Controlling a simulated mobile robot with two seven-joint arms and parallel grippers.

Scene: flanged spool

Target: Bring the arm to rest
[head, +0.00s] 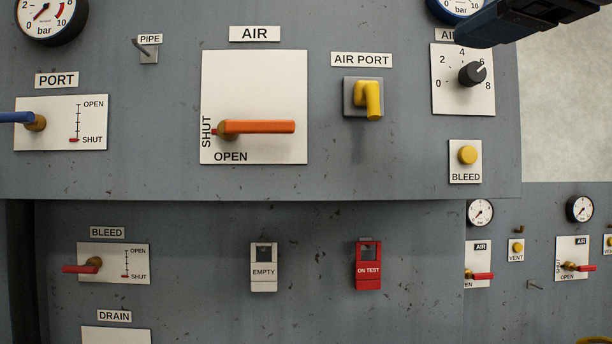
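A dark blue-black part of my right arm or gripper (515,22) comes in at the top right corner. It hangs in front of the panel's upper right edge and covers part of a gauge and of a label. Its fingers cannot be made out, and no held thing shows. My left gripper is not in view. On the grey panel (340,185), the orange AIR lever (262,127) lies horizontal, pointing right from its pivot. SHUT is written along the plate's left side and OPEN below.
Below are a red BLEED lever (80,268), an EMPTY tag (264,270) and a red ON TEST tag (368,268). Another panel (540,215) stands behind, right.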

